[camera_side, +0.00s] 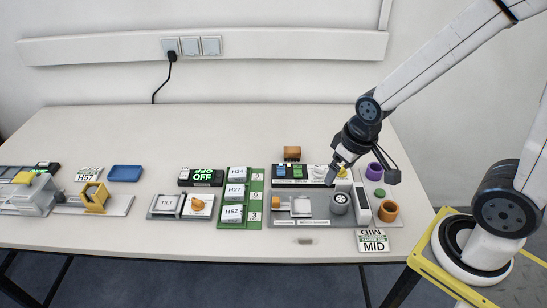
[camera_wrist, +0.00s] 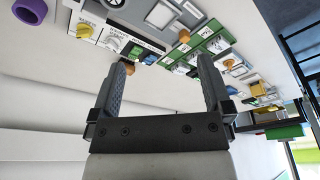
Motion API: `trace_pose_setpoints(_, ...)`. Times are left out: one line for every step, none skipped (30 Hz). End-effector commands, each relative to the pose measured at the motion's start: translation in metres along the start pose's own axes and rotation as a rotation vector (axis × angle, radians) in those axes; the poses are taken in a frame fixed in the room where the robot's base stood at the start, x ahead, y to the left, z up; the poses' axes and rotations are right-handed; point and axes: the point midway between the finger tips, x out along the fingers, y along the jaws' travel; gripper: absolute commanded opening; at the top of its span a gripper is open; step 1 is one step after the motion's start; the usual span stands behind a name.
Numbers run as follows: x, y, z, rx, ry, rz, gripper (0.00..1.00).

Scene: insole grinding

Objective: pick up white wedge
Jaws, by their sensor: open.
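A small white piece (camera_side: 331,174), which looks like the white wedge, sits at the right end of a row of small coloured parts on the grey board. In the wrist view, a white piece (camera_wrist: 113,43) shows on the labelled strip; its exact shape is too small to tell. My gripper (camera_side: 342,162) is at the right part of the table, just above the right end of that row, and partly covers it. In the wrist view, my gripper (camera_wrist: 165,62) has its two dark fingers wide apart with nothing between them. I cannot tell the exact height above the white piece.
A brown block (camera_side: 292,153) is behind the row. A round grey part (camera_side: 340,203) is in front. Green trays (camera_side: 254,214) stand left.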

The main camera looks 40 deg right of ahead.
Motion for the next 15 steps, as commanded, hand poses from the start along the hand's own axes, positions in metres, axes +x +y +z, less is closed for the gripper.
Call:
trace_pose_setpoints(0.000, -0.001, -0.002, -0.004, -0.001, 0.000, 1.00)
trace_pose_setpoints(0.001, -0.001, -0.003, -0.008, -0.002, -0.001, 1.00)
trace_pose_setpoints(0.001, -0.002, -0.005, -0.014, -0.004, -0.001, 1.00)
trace_pose_setpoints(0.002, -0.003, -0.007, -0.021, -0.006, -0.002, 1.00)
trace_pose_setpoints(0.003, -0.003, -0.010, -0.028, -0.009, -0.003, 1.00)
trace_pose_setpoints(0.004, -0.005, -0.014, -0.040, -0.012, -0.004, 1.00)
trace_pose_setpoints(0.006, -0.006, -0.018, -0.050, -0.015, -0.005, 1.00)
trace_pose_setpoints(0.007, -0.008, -0.022, -0.063, -0.019, -0.006, 1.00)
trace_pose_setpoints(0.010, -0.010, -0.028, -0.082, -0.025, -0.008, 1.00)
trace_pose_setpoints(0.012, -0.012, -0.033, -0.097, -0.030, -0.009, 1.00)
trace_pose_setpoints(0.014, -0.014, -0.039, -0.114, -0.035, -0.011, 1.00)
trace_pose_setpoints(0.018, -0.018, -0.047, -0.138, -0.041, -0.013, 1.00)
trace_pose_setpoints(0.021, -0.020, -0.052, -0.156, -0.048, -0.015, 1.00)
trace_pose_setpoints(0.024, -0.023, -0.058, -0.177, -0.054, -0.017, 1.00)
trace_pose_setpoints(0.028, -0.028, -0.067, -0.203, -0.061, -0.020, 1.00)
